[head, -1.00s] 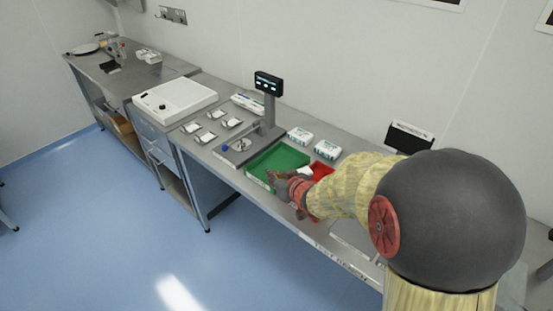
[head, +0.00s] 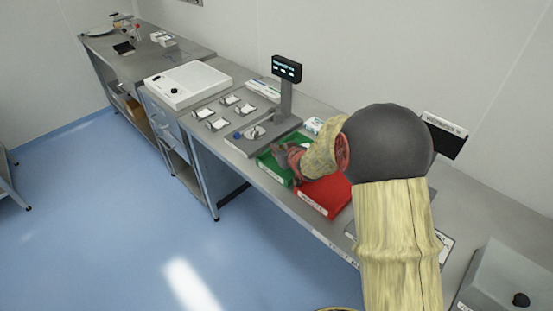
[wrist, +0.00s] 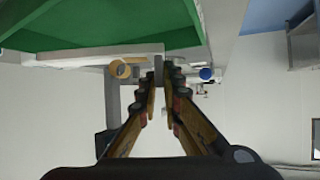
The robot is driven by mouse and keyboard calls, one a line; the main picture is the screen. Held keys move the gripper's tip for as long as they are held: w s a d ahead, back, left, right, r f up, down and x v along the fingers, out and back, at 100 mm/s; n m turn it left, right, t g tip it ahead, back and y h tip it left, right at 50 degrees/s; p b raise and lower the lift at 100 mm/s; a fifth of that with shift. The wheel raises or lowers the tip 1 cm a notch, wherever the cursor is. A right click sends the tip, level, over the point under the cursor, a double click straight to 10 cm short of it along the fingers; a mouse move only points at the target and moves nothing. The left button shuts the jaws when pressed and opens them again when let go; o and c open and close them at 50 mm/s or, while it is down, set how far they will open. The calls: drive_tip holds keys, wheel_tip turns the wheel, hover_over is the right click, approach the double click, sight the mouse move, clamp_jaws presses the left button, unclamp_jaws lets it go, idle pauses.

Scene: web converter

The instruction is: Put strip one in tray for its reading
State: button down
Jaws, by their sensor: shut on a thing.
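My gripper (head: 281,151) is over the green tray (head: 267,170) in the head view, with the arm hiding part of the tray. In the wrist view my gripper (wrist: 161,88) is shut on a thin grey piece (wrist: 158,70). It may be strip one, but too little of it shows to tell. The green tray also fills the upper left of the wrist view (wrist: 110,22). The red tray (head: 325,196) lies just right of the green one. The display (head: 287,68) stands on a post behind; its text is too small to read.
The bench instrument (head: 251,137) with a blue knob (head: 238,135) stands just left of the green tray. Several small dishes with white contents (head: 217,124) lie farther left. A white box (head: 314,125) is behind the trays. A white tray-like unit (head: 187,84) stands beyond the dishes.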

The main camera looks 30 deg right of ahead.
drive_tip(key=shift+w+d+f, duration=0.1)
drive_tip(key=shift+w+f, duration=0.5)
drive_tip(key=shift+f, duration=0.05)
drive_tip(key=shift+w+f+b, duration=0.15)
drive_tip(key=shift+f+b, duration=0.75)
drive_tip(key=shift+f, duration=0.7)
drive_tip(key=shift+f, duration=0.1)
drive_tip(key=c, duration=2.1)
unclamp_jaws()
drive_tip(key=shift+f, duration=0.1)
drive_tip(key=shift+o, duration=0.6)
